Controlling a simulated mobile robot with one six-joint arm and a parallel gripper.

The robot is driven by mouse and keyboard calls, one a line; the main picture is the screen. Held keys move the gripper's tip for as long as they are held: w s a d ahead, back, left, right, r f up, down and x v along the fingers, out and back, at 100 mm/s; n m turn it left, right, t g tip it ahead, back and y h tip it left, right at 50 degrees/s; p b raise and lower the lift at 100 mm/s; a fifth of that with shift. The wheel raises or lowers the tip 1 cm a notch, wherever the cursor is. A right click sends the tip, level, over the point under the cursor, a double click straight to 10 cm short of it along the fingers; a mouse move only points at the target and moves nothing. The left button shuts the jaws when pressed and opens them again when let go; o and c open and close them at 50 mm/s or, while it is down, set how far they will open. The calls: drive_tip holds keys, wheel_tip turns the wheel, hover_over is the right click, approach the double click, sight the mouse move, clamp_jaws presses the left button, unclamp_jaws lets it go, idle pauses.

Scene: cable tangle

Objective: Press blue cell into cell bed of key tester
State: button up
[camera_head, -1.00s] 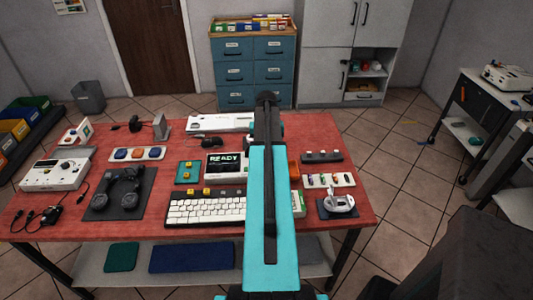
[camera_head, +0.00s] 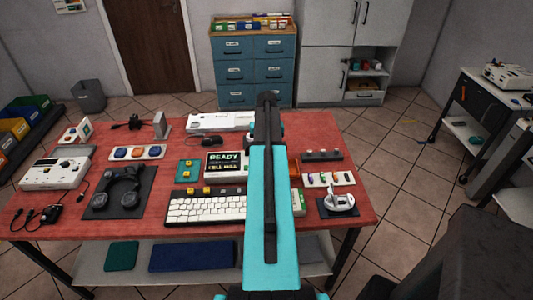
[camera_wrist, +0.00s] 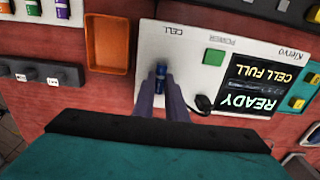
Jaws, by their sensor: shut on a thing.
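The key tester (camera_wrist: 190,62) is a white panel with labels CELL and POWER, seen rotated in the wrist view; its screen (camera_wrist: 262,85) reads READY and CELL FULL. It also shows in the head view (camera_head: 222,180), partly behind my arm. My gripper (camera_wrist: 161,84) is shut on the blue cell (camera_wrist: 161,70) at the spot beside the CELL label. The cell lies between the fingertips, in or at the cell bed; the fingers hide the bed's edges, so its exact depth cannot be told. A green POWER button (camera_wrist: 213,57) is beside it.
An empty orange tray (camera_wrist: 108,43) lies beside the tester. A white rack with coloured cells (camera_head: 330,180) and a dark block (camera_head: 322,156) are right of it.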

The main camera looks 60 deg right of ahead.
drive_tip(key=o, duration=0.5)
drive_tip(key=shift+r+p, duration=1.05)
drive_tip(key=shift+r, duration=0.7)
drive_tip(key=o, duration=0.5)
drive_tip(key=shift+r+p, duration=1.4)
drive_tip(key=shift+r, duration=1.1)
